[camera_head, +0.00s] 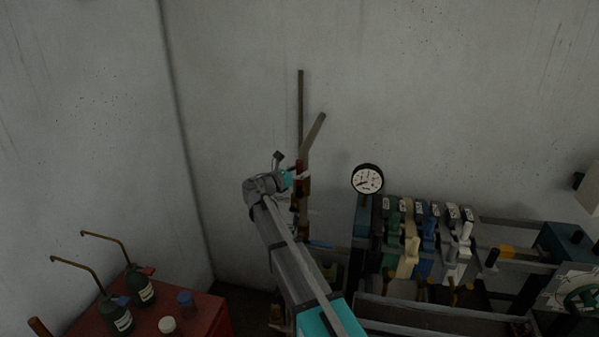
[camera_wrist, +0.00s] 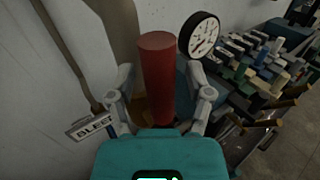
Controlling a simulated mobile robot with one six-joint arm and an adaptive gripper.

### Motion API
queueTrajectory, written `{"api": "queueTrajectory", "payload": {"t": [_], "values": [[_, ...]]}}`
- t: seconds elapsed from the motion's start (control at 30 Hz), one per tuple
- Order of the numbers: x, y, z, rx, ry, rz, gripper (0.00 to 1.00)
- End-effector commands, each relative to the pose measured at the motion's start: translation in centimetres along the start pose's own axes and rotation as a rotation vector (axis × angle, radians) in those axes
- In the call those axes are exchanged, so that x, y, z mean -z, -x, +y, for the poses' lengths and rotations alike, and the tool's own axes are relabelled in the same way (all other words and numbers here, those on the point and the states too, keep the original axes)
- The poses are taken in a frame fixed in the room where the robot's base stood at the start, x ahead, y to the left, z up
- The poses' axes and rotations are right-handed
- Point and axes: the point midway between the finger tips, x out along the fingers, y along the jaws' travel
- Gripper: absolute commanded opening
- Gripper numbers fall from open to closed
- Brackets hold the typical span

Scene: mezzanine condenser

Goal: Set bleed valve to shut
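The bleed valve's red handle (camera_wrist: 158,75) stands up between the two fingers of my gripper (camera_wrist: 160,78) in the wrist view. The fingers are spread, with a visible gap on each side of the handle. A tag lettered "BLEE…" (camera_wrist: 90,126) is beside the left finger, its end hidden. In the head view the red handle (camera_head: 299,168) shows as a small patch on the pipework near the wall, and my gripper (camera_head: 290,178) is at it, partly hidden by the wrist. The valve body is mostly hidden by my arm.
A round pressure gauge (camera_head: 367,179) stands just right of the valve. A row of coloured levers (camera_head: 425,235) is further right. A vertical pipe (camera_head: 300,110) rises behind the handle. A red cabinet (camera_head: 205,315) with oil cans (camera_head: 139,288) stands at lower left.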

Motion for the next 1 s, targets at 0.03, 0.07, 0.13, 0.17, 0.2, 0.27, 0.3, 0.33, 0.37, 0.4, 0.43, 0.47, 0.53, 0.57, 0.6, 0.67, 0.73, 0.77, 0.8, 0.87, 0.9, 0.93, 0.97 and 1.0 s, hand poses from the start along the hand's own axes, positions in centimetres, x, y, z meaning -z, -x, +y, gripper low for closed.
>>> {"api": "queueTrajectory", "payload": {"t": [0.03,0.07,0.13,0.17,0.2,0.27,0.3,0.33,0.37,0.4,0.43,0.47,0.53,0.57,0.6,0.67,0.73,0.77,0.8,0.87,0.9,0.93,0.97,1.0], "values": [[0.00,0.01,0.00,0.000,0.000,0.000,0.49],[0.00,0.01,0.00,0.000,0.000,0.000,0.43],[0.00,0.02,0.00,0.000,0.000,0.000,0.30],[0.00,0.02,0.00,0.000,0.000,0.000,0.24],[0.00,0.02,0.00,0.000,0.000,0.000,0.17],[0.00,0.02,0.00,0.000,0.000,0.000,0.06],[0.00,0.02,0.00,0.000,0.000,0.000,0.00],[0.00,0.02,0.00,0.000,0.000,0.000,0.00],[0.00,0.02,0.00,0.000,0.000,0.000,0.00],[0.00,0.02,0.00,0.000,0.000,0.000,0.00],[0.00,0.02,0.00,0.000,0.000,0.000,0.00],[0.00,0.02,0.00,0.000,0.000,0.000,0.00],[-0.01,0.01,-0.01,0.000,-0.001,0.001,0.00],[-0.02,0.00,-0.02,0.000,-0.002,0.001,0.00],[-0.03,-0.01,-0.05,0.000,-0.004,0.003,0.00],[-0.05,-0.04,-0.11,0.000,-0.010,0.007,0.00],[-0.07,-0.10,-0.22,0.000,-0.021,0.014,0.00],[-0.09,-0.13,-0.29,0.000,-0.027,0.018,0.00],[-0.11,-0.19,-0.39,-0.001,-0.036,0.025,0.00],[-0.14,-0.27,-0.56,-0.001,-0.055,0.036,0.00],[-0.14,-0.32,-0.69,-0.002,-0.069,0.047,0.00],[-0.13,-0.35,-0.78,-0.002,-0.081,0.055,0.00],[-0.12,-0.37,-0.87,-0.003,-0.093,0.062,0.00],[-0.09,-0.39,-0.98,-0.004,-0.109,0.073,0.00]]}}
